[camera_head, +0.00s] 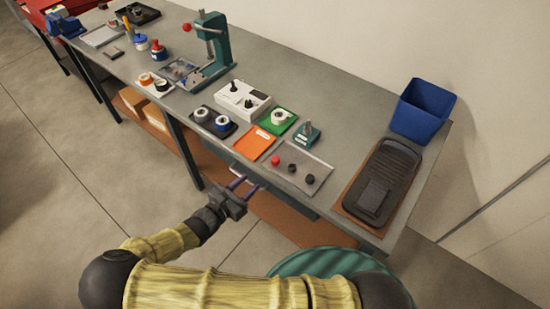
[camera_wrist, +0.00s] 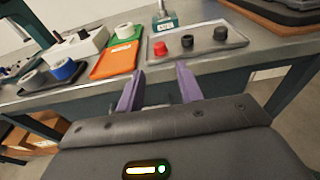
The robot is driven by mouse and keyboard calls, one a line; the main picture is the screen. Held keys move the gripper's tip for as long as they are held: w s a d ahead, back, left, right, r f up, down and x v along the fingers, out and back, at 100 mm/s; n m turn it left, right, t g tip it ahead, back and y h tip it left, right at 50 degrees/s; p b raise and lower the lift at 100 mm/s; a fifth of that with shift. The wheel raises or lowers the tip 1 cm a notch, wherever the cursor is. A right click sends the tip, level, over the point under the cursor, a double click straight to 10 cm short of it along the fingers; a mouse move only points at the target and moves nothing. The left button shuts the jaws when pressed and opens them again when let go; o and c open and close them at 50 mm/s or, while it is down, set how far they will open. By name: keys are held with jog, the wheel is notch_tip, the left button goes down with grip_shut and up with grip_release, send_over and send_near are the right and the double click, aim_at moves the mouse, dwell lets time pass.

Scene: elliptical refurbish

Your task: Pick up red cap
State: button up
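The red cap (camera_head: 276,160) lies on a clear flat tray (camera_head: 318,164) near the front edge of the workbench, with two black caps (camera_head: 302,178) to its right. In the wrist view the red cap (camera_wrist: 159,47) is at the left end of the tray, beyond the fingertips. My gripper (camera_head: 248,184) is in front of the bench edge, apart from the cap. In the wrist view its two purple fingers (camera_wrist: 160,84) are spread apart with nothing held between them.
An orange tray (camera_head: 254,142) and a green tray (camera_head: 277,120) lie left of the clear tray. A green block with a knob (camera_head: 307,133) stands behind it. A blue bin (camera_head: 422,110) and a black device on a brown board (camera_head: 382,182) are at right. The bench edge (camera_wrist: 215,64) lies before the gripper.

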jog(key=p, duration=0.2)
send_near(274, 160)
jog(key=x, duration=0.3)
jog(key=shift+d+r, duration=0.2)
jog(key=shift+d, duration=0.05)
jog(key=shift+w+d+f, duration=0.2)
jog(key=shift+w, duration=0.15)
jog(key=shift+p+x, duration=1.4)
jog(key=shift+x, duration=1.15)
jog(key=shift+a+f, duration=0.1)
jog(key=shift+f, duration=0.05)
grip_shut()
